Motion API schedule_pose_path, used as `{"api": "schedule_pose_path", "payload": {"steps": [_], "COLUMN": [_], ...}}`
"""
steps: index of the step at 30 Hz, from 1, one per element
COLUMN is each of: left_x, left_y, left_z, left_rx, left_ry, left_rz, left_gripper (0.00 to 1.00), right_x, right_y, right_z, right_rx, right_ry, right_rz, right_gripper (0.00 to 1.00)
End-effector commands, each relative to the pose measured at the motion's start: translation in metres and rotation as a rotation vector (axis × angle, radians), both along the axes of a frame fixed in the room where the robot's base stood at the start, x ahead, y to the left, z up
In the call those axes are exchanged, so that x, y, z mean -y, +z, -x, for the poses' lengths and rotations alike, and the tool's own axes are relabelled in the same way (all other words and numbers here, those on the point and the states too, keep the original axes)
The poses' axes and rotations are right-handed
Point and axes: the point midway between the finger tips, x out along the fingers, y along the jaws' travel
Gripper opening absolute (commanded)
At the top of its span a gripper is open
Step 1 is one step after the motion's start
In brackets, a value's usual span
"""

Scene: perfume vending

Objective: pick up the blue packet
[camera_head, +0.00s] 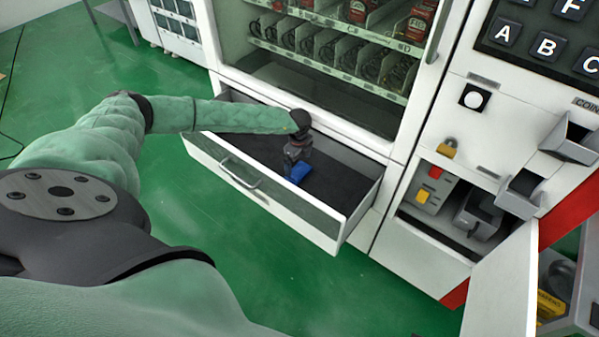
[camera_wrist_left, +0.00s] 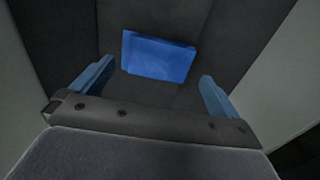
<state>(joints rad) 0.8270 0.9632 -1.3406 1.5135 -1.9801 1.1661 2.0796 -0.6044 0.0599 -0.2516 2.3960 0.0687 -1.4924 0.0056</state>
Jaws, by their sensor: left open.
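The blue packet (camera_wrist_left: 158,56) lies on the dark floor of the open drawer, ahead of my left gripper in the left wrist view. My left gripper (camera_wrist_left: 153,88) is open, with one blue finger on each side. The packet appears between and a little beyond the fingertips, with visible gaps to both. In the head view my left arm reaches down into the drawer (camera_head: 332,222). A blue patch (camera_head: 298,173) shows just below the gripper there; I cannot tell packet from finger in it. My right gripper is not in view.
The vending machine's shelves (camera_head: 330,50) stand behind the drawer. The drawer's walls surround the gripper, and its handle (camera_head: 240,175) is on the front. At right, a compartment (camera_head: 435,225) has its white door (camera_head: 502,280) open. Green floor is clear in front.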

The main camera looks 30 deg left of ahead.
Motion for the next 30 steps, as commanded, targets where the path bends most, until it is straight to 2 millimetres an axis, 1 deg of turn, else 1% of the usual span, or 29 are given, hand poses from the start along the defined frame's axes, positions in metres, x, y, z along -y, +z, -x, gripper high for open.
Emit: {"api": "schedule_pose_path", "payload": {"steps": [1,4,6,9,17,18,20,21,24,30], "left_x": [0.000,-0.001,-0.001,-0.001,-0.001,-0.001,-0.001,-0.001,-0.001,-0.001], "left_y": [-0.004,-0.019,-0.029,-0.037,-0.041,-0.041,-0.041,-0.041,-0.041,-0.041], "left_z": [0.000,-0.001,-0.001,-0.001,-0.001,-0.001,-0.001,-0.001,-0.001,-0.001], "left_rx": [-0.001,-0.001,-0.001,0.000,0.000,0.000,0.000,0.000,0.000,0.000], "left_ry": [0.000,-0.001,-0.001,-0.001,0.000,0.000,-0.001,-0.001,-0.001,-0.001], "left_rz": [0.000,0.000,0.001,0.001,0.001,0.001,0.001,0.001,0.001,0.002], "left_gripper": [1.00,1.00,1.00,1.00,1.00,0.98,0.86,0.78,0.59,0.59], "right_x": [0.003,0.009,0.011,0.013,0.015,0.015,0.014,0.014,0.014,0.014], "right_y": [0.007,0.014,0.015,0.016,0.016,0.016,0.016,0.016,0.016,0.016], "right_z": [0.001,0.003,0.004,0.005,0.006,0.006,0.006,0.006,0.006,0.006], "right_rx": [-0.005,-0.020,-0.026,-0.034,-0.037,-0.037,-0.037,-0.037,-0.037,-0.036], "right_ry": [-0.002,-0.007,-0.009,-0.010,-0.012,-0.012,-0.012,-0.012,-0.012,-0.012], "right_rz": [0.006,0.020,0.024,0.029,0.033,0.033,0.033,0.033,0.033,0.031], "right_gripper": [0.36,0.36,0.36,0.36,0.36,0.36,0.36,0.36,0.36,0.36]}}
